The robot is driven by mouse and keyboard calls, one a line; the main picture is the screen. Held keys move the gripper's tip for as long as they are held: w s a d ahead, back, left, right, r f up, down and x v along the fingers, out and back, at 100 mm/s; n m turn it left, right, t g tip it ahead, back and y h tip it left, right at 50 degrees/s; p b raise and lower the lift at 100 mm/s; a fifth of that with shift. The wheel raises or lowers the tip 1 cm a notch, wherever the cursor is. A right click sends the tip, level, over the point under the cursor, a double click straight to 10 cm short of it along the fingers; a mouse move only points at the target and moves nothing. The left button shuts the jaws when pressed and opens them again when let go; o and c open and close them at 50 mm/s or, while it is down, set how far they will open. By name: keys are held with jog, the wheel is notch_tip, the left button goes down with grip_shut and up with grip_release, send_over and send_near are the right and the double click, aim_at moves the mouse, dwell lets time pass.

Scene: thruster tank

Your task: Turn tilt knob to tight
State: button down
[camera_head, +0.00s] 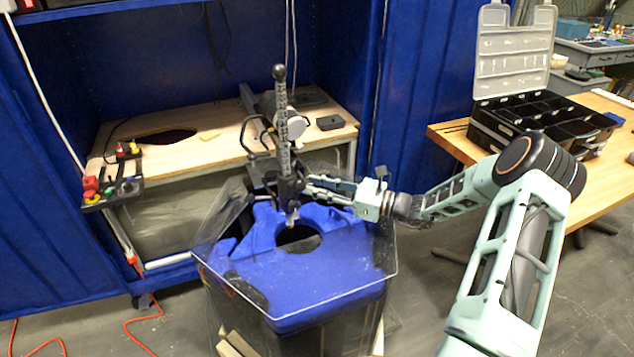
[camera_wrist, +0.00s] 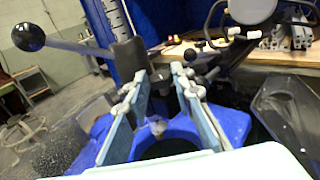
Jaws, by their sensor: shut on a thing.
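A dark thruster mount (camera_head: 285,185) stands upright over the blue-topped tank (camera_head: 330,280), with a graduated post (camera_head: 283,125) rising above it. My gripper (camera_head: 308,186) reaches in from the right at the mount's clamp. In the wrist view my gripper (camera_wrist: 161,80) has its two fingers at the mount, beside a dark bracket block (camera_wrist: 128,58). It is shut on the tilt knob, which is mostly hidden at the fingertips. The knob's turn angle cannot be read.
A rod with a black ball end (camera_wrist: 28,37) sticks out left of the mount in the wrist view. A wooden bench (camera_head: 215,125) stands behind the tank. An open black organizer case (camera_head: 540,115) is on the right table. Clear tank walls surround the blue top.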

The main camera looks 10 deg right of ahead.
jog(key=shift+s+a+m+t+h+p, duration=0.2)
jog(key=shift+a+m+t+h+p, duration=0.1)
jog(key=shift+m+t+h+p, duration=1.25)
jog(key=shift+s+a+m+t+h+p, duration=0.25)
jog(key=shift+m+t+h+p, duration=0.85)
jog(key=shift+h, duration=0.9)
jog(key=shift+s+a+m+t+h+p, duration=0.25)
jog(key=shift+m+t+h+p, duration=0.8)
jog(key=shift+m+h, duration=0.65)
jog(key=shift+w+h, duration=0.1)
jog(key=shift+h, duration=0.25)
jog(key=c, duration=1.7)
grip_release()
jog(key=shift+o, duration=0.2)
jog(key=shift+v, duration=4)
jog(key=shift+f, duration=0.15)
